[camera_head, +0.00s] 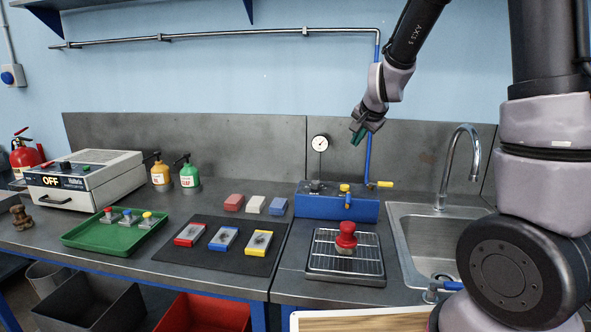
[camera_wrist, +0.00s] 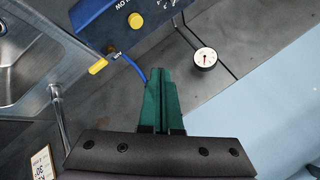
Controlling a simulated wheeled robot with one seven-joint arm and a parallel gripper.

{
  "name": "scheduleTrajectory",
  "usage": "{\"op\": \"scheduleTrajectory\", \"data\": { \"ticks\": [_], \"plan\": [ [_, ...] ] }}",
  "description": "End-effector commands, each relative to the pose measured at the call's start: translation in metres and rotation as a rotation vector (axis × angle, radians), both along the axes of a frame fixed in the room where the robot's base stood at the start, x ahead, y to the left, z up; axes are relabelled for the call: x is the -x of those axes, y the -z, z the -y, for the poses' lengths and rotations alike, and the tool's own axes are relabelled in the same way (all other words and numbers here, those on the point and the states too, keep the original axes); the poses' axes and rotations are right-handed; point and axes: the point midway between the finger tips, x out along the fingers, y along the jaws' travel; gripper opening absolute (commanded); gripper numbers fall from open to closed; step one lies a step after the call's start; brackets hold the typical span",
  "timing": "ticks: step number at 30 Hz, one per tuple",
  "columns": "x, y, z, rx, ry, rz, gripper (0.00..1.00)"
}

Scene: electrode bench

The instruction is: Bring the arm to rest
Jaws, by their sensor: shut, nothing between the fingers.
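My gripper (camera_head: 359,133) hangs in the air in front of the grey backsplash, above the blue valve box (camera_head: 336,204) and to the right of the round gauge (camera_head: 320,143). In the wrist view its green fingers (camera_wrist: 161,75) are together with nothing between them. My arm comes down to it from the upper right of the head view. The gripper touches nothing that I can see.
A sink (camera_head: 425,238) with a tall faucet (camera_head: 459,160) lies to the right. A blue pipe (camera_head: 368,155) runs close to the gripper. A wire rack (camera_head: 346,268) holds a red-knobbed object (camera_head: 346,240). A green tray (camera_head: 90,238) and dark mat (camera_head: 185,252) lie left.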

Motion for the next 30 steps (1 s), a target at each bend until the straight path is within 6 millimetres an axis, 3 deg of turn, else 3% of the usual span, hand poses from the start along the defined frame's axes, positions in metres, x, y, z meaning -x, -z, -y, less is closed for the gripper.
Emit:
{"op": "scheduleTrajectory", "data": {
  "ticks": [1, 6, 15, 21, 24, 30],
  "plan": [
    [0.013, -0.019, 0.004, -0.012, -0.021, 0.003, 0.0],
    [0.065, -0.065, 0.014, -0.018, -0.113, -0.012, 0.0],
    [0.171, -0.12, 0.033, 0.048, -0.263, -0.021, 0.0],
    [0.241, -0.134, 0.042, 0.125, -0.332, -0.035, 0.0],
    [0.265, -0.135, 0.045, 0.158, -0.351, -0.044, 0.0],
    [0.287, -0.134, 0.048, 0.19, -0.367, -0.057, 0.0]
  ]
}}
